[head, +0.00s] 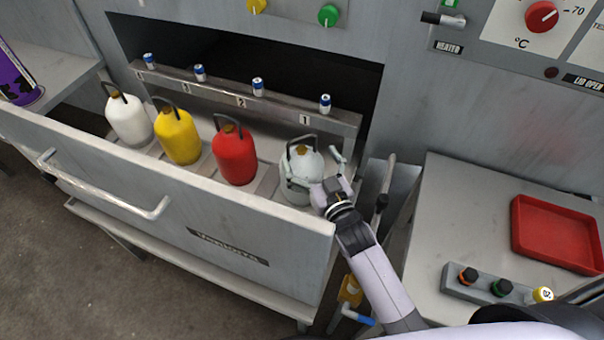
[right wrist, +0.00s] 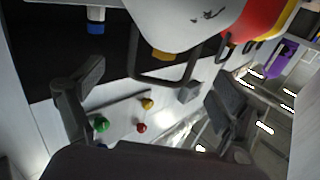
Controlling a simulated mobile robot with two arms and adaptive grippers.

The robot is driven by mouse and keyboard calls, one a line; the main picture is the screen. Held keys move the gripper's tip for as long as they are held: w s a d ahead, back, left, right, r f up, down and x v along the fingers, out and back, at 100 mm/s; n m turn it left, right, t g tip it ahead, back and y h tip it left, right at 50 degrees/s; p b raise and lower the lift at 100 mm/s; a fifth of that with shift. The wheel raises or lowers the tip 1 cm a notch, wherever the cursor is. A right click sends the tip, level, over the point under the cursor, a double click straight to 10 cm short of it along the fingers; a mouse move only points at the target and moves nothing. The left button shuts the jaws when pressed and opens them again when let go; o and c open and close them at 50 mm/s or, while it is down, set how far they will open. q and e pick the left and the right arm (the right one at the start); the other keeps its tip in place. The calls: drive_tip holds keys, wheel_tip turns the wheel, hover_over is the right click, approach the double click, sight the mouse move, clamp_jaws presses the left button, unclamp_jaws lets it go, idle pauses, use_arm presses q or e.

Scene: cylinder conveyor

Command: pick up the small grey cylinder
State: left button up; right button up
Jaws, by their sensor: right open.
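The small grey cylinder (head: 304,163), with a dark handle and a brownish cap, stands upright at the right end of the row in the open drawer (head: 200,215). My right gripper (head: 312,168) is open at it, with its fingers at either side of the body. In the right wrist view the grey cylinder (right wrist: 185,18) fills the top, its handle hanging between the open fingers of my right gripper (right wrist: 155,75). Whether the fingers touch it, I cannot tell. My left gripper is not in view.
Red (head: 234,155), yellow (head: 178,136) and white (head: 129,118) cylinders stand left of the grey one. A numbered rail (head: 220,90) with small blue-white caps runs behind them. The drawer's front wall is near. A red tray (head: 556,235) lies on the right-hand table.

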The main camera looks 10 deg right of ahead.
sight(302, 147)
drive_tip(key=w, duration=0.2)
drive_tip(key=w+a, duration=0.1)
drive_tip(key=w, duration=0.2)
drive_tip(key=shift+a+r+p, duration=0.1)
drive_tip(key=shift+p, duration=0.2)
drive_tip(key=shift+s, duration=0.1)
drive_tip(key=shift+c, duration=0.5)
drive_tip(key=c, duration=1.9)
drive_tip(key=shift+r, duration=0.3)
drive_tip(key=shift+c, duration=0.2)
drive_tip(key=shift+r, duration=0.1)
